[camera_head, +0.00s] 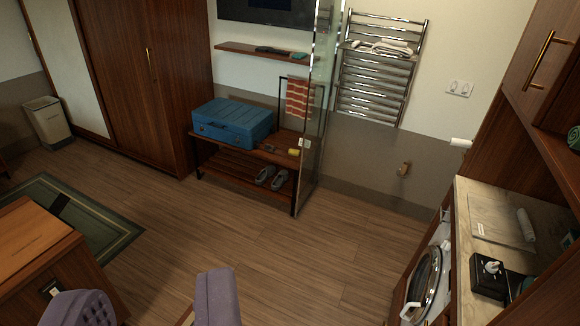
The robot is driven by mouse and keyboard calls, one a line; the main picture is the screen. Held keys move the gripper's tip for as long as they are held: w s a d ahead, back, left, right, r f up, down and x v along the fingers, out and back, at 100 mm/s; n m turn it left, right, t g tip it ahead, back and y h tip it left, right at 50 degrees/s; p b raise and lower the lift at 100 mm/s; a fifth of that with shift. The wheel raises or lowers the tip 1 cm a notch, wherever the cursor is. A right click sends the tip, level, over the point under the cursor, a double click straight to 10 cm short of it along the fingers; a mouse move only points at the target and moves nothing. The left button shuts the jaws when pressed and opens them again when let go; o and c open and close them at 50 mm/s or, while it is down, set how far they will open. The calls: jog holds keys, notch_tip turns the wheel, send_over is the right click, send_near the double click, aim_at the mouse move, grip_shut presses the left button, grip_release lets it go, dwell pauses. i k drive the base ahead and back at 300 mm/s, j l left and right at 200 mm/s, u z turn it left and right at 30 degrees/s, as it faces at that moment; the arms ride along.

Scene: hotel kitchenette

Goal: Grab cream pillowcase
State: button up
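I cannot pick out the cream pillowcase for certain. A pale folded cloth (390,47) lies on top of the chrome towel rack (372,85) on the far wall. A small pale roll (526,225) lies on the counter (462,200) at the right; I cannot tell what it is made of. My gripper is not in view.
A blue suitcase (232,122) sits on a wooden luggage bench (205,151) with grey shoes (272,178) below. A glass panel (319,110) stands beside it. A washing machine (428,275) is under the counter. Purple chairs (217,298) and a desk (40,255) are near. Mid-floor is clear.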

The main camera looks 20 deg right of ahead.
aim_at(495, 222)
jog(key=i+z, duration=0.2)
jog(key=z, duration=0.2)
jog(key=i+j+z, duration=0.15)
jog(key=z, duration=0.2)
jog(key=i+j+z, duration=0.15)
jog(key=z, duration=0.25)
jog(key=i+j+z, duration=0.2)
jog(key=z, duration=0.15)
jog(key=i+j+z, duration=0.5)
jog(key=j+z, duration=0.35)
jog(key=i+j+z, duration=0.1)
jog(key=j, duration=0.35)
jog(key=i+j+z, duration=0.15)
jog(key=j, duration=0.35)
jog(key=i+j+z, duration=0.1)
jog(key=j, duration=0.4)
jog(key=i+j+z, duration=0.15)
jog(key=j, duration=0.35)
